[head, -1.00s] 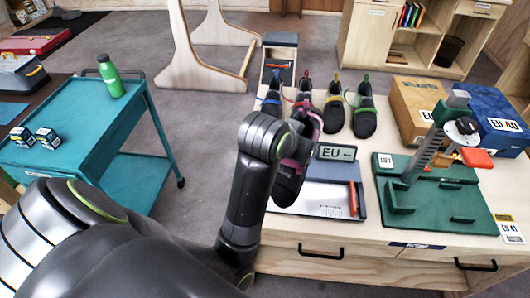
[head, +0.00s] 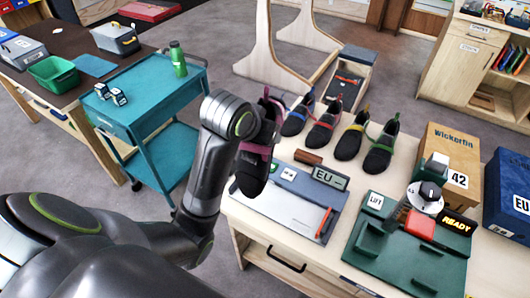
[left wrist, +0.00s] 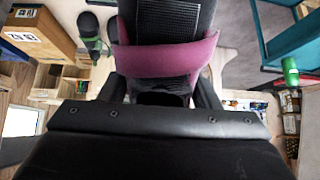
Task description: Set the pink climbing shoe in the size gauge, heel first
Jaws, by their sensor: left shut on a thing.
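The pink climbing shoe (head: 252,172), black with a pink strap, is held in the air by my left gripper, toe down in the head view. The arm partly hides the grip in the head view. The size gauge (head: 385,262) is a green board with a post, a red block and a READY sign, at the bench's right. It holds no shoe. My right gripper is not in view.
Several black shoes with coloured straps (head: 348,142) stand in a row behind an EU display (head: 330,178). A brown box (head: 447,160) and a blue box (head: 508,195) stand right of them. A teal cart (head: 150,105) is at the left.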

